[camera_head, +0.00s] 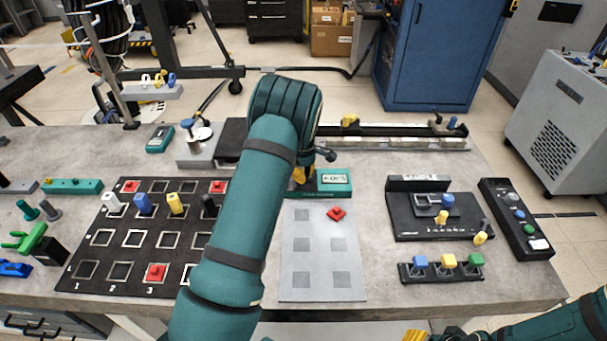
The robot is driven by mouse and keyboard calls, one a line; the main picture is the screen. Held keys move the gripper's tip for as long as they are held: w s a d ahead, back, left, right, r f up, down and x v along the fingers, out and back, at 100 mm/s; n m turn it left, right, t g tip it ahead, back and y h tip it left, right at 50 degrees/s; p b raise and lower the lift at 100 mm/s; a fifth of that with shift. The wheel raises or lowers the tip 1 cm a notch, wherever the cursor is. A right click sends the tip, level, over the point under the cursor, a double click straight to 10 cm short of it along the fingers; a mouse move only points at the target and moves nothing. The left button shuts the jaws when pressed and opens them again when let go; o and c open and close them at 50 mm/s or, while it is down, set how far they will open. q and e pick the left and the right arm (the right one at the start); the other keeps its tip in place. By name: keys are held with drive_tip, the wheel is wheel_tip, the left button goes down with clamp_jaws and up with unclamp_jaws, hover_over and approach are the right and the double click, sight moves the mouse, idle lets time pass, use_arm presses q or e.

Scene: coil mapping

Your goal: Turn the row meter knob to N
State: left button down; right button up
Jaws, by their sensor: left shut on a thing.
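The green row meter (337,180) with a small pale display stands at the middle of the table, behind a grey panel. My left arm reaches up from the bottom over the table. My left gripper (303,174) is at the meter's left part, its yellow fingertips pointing down and mostly hidden by my wrist. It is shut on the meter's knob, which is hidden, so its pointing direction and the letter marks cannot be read. My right gripper (415,336) only shows a bit of yellow at the bottom edge; its opening cannot be seen.
A black socket board (97,262) with coloured pegs lies left, partly behind my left arm. The grey panel (323,258) holds a red piece (337,214). Black fixtures with coloured knobs (428,272) stand right. A long rail (400,143) lies behind the meter.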

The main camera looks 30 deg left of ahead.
use_arm(q)
drive_tip(key=m, duration=0.3)
drive_tip(key=shift+s+f+m, duration=0.1)
drive_tip(key=shift+s+m, duration=0.05)
drive_tip(key=shift+m, duration=0.15)
drive_tip(key=m, duration=0.3)
drive_tip(key=shift+m, duration=0.4)
drive_tip(key=m, duration=0.4)
drive_tip(key=shift+s+b, duration=0.1)
drive_tip(key=shift+b, duration=0.25)
drive_tip(key=shift+a+m, duration=0.1)
drive_tip(key=shift+m, duration=2)
drive_tip(key=c, duration=1)
unclamp_jaws()
